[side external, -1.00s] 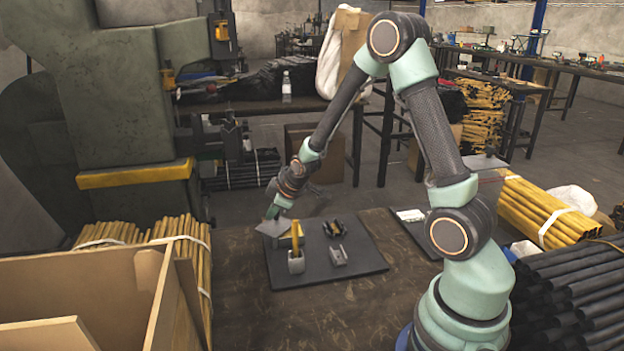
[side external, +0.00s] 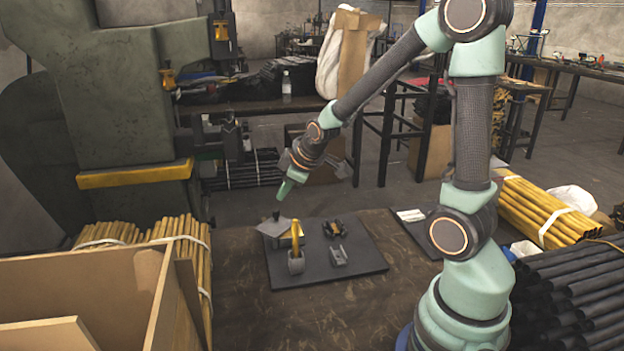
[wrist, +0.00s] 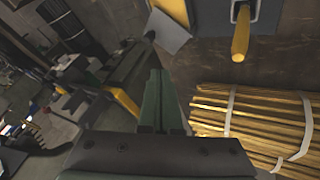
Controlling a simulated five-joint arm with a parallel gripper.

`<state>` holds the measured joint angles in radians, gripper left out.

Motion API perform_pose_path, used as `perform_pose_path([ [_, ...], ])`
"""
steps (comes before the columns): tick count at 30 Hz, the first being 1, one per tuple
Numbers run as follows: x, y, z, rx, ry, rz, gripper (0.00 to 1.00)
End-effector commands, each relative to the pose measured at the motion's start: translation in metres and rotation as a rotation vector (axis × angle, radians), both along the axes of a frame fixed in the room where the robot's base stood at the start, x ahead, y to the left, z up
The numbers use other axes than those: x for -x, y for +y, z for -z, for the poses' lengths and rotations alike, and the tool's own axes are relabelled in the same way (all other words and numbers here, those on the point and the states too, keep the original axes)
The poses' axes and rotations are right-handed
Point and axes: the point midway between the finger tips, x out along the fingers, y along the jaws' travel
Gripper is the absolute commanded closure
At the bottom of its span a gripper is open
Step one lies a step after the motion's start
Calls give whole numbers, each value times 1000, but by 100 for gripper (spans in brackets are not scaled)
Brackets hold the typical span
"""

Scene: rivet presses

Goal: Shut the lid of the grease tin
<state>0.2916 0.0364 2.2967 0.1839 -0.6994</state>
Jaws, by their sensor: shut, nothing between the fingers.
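The grease tin's grey, flat lid (side external: 270,229) with a dark knob on top is at the far left corner of the dark mat. It looks somewhat slanted, and the tin's body below is mostly hidden, so I cannot tell whether the lid sits flush. A grey plate that appears to be the lid (wrist: 168,36) also shows in the wrist view. My gripper (side external: 282,194) is shut and empty, above the knob and apart from it. Its green fingers (wrist: 160,90) are together in the wrist view.
A yellow-handled tool (side external: 295,236) stands in a grey holder (side external: 296,263) close to the lid. A black part (side external: 335,228) and a small grey block (side external: 339,257) are on the mat (side external: 350,270). Bundled yellow rods (side external: 190,228) and a wooden crate (side external: 90,268) stand left.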

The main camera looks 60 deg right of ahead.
Motion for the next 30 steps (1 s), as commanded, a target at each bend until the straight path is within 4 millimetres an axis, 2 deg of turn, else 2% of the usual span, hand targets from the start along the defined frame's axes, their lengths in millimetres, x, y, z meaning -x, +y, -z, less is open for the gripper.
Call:
perform_pose_path([
  [6,-44,-25,-3,-150,59,219,100],
  [12,-77,-49,-1,-290,122,461,100],
  [18,-93,-62,1,-364,159,616,100],
  [23,-97,-65,4,-382,169,654,100],
  [26,-100,-66,12,-382,169,655,100],
  [30,-107,-68,35,-381,172,654,100],
])
